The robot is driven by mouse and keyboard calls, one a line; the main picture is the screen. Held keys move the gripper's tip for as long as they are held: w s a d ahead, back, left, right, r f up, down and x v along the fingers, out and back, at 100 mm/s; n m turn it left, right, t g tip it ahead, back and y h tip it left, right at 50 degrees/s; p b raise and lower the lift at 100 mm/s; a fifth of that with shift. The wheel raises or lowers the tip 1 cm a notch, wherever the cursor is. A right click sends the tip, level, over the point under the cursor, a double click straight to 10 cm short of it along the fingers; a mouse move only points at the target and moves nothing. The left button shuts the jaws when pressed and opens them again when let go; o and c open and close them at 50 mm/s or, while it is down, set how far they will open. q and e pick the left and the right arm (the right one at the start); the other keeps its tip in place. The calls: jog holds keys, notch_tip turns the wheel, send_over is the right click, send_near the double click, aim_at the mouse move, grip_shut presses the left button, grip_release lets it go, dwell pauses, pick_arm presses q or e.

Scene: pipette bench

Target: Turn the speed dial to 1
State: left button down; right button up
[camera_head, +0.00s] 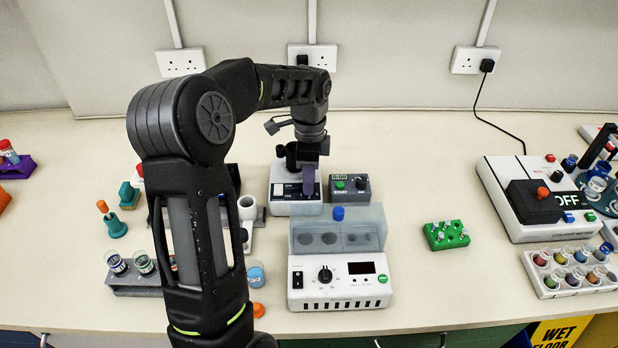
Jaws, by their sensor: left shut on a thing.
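My left arm comes in from the lower left and reaches over the bench. Its left gripper (309,180) points down at the front of a small white mixer with a dark panel (290,190) and a black cup on top. The gripper is shut at the right part of that panel. What lies between the fingers, most likely the speed dial, is hidden by them, so its setting cannot be read. My right gripper is not in view.
A grey timer box (349,188) with a green START button stands close at the right of the mixer. A white block heater (340,283) with a clear lid and a black knob stands in front. A green tube rack (446,235) is further right, with free bench around it.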

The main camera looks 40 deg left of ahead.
pick_arm(q)
jog(key=shift+m, duration=0.9)
jog(key=c, duration=1.1)
grip_release()
jog(key=shift+w+a+r+b, duration=0.1)
jog(key=shift+r+b, duration=0.2)
jog(key=shift+r, duration=1.65)
jog(key=shift+w+r+b, duration=0.1)
jog(key=shift+r+b, duration=0.2)
jog(key=shift+r, duration=1.65)
